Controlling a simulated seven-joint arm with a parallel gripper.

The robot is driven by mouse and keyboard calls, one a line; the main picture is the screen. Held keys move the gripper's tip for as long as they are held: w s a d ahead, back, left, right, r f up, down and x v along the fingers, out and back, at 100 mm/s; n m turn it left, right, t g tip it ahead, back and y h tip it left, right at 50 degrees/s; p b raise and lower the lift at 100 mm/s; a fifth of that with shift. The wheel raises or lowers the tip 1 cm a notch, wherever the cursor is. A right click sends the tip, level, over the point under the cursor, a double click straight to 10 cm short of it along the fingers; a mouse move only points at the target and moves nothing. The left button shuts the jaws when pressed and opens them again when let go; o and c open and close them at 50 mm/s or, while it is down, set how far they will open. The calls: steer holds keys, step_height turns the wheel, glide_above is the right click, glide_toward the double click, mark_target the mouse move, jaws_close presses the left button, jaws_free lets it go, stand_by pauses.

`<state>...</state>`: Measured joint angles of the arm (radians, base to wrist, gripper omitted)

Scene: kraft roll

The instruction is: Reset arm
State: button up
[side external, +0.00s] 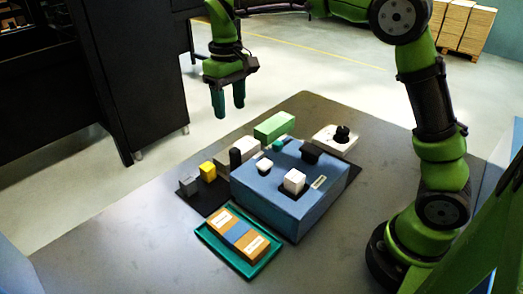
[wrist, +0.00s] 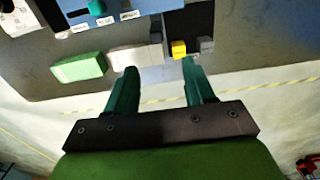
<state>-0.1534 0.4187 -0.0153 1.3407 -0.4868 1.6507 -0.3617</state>
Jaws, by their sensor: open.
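My gripper (side external: 229,113) hangs in the air above the far left edge of the table, its green fingers pointing down. In the wrist view my gripper (wrist: 155,75) shows its two fingers well apart with nothing between them. It touches no object. The arm's base stands at the right of the table.
A blue box (side external: 267,193) with blocks on top sits mid-table. A teal tray (side external: 213,240) with an orange and blue piece lies in front. Yellow (side external: 207,170), grey (side external: 188,184), green (side external: 274,125) and white (side external: 334,143) blocks surround the box. A black cabinet (side external: 125,75) stands left.

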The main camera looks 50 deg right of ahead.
steer(key=s+d+r+m+t+y, duration=0.1)
steer(key=s+m+t, duration=0.1)
steer(key=s, duration=0.9)
steer(key=s+d+m+t+y, duration=0.1)
steer(key=s+t, duration=0.4)
steer(key=s, duration=0.6)
steer(key=shift+d+r+m, duration=0.4)
steer(key=shift+d+m, duration=0.1)
steer(key=shift+d, duration=0.15)
